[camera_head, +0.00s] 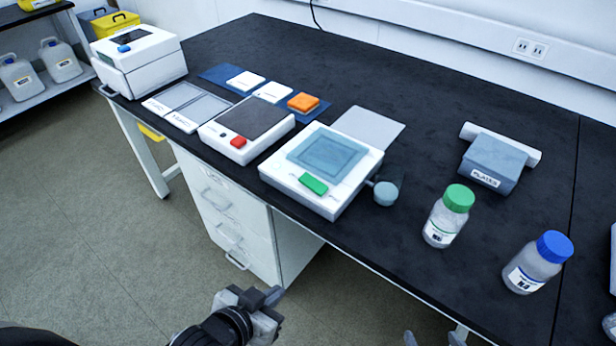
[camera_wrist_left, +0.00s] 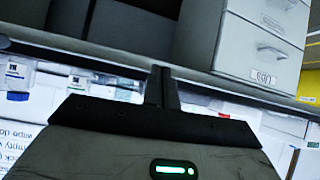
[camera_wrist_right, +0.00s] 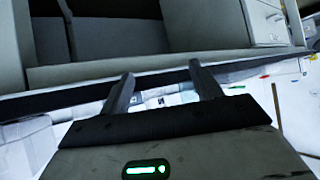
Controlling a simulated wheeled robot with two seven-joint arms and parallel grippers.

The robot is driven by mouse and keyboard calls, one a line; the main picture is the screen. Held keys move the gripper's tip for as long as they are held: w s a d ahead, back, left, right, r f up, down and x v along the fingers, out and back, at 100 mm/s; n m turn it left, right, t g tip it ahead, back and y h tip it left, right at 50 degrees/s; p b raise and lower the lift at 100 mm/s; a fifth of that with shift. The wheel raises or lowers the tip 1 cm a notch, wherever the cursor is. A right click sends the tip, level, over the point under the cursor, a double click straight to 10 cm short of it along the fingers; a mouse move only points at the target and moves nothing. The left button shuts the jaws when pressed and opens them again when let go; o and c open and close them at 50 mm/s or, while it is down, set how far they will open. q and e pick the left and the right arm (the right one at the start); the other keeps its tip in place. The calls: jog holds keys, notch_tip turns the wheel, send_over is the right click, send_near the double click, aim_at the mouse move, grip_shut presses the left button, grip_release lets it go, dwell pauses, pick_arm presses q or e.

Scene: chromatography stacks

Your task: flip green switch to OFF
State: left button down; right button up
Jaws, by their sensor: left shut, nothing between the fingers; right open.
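The green switch (camera_head: 313,184) sits on the front edge of a white device (camera_head: 345,192) with a pale blue top plate. A round grey-blue knob (camera_head: 386,192) sticks out at this device's right side. Whether the switch is ON or OFF cannot be read. My left gripper (camera_head: 272,298) is low in front of the bench, below and apart from the switch; its fingers are together and empty in the left wrist view (camera_wrist_left: 164,88). My right gripper (camera_head: 432,339) only just shows at the bottom edge; its fingers are apart and empty in the right wrist view (camera_wrist_right: 163,88).
A white device with a red switch (camera_head: 238,142) stands left of the green one. A green-capped bottle (camera_head: 445,222), a blue-capped bottle (camera_head: 535,268) and a grey box (camera_head: 493,162) stand to the right. White drawers (camera_head: 230,210) are under the bench. The bench's back right is clear.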

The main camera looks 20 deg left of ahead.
aim_at(313, 184)
jog(key=o, duration=0.4)
notch_tip(313, 184, down, 2)
jog(key=shift+w+a+b, duration=0.1)
jog(key=shift+b, duration=0.95)
pick_arm(q)
jog(key=w+a+r+m+t+b, duration=0.1)
jog(key=w+r+t+b, duration=0.1)
jog(key=w+r, duration=0.4)
jog(key=w+a+r+m+t+h+b, duration=0.1)
jog(key=w+a+r+t+b, duration=0.1)
jog(key=w+r+b, duration=0.3)
notch_tip(313, 184, up, 4)
jog(key=shift+w+a+m, duration=0.2)
jog(key=shift+w+m, duration=0.2)
jog(key=shift+w, duration=0.7)
pick_arm(e)
jog(key=shift+w+a+f+m+t+y, duration=0.1)
jog(key=shift+a+f+m+t+y, duration=0.3)
jog(key=shift+a+f, duration=0.35)
jog(key=shift+d+f, duration=0.1)
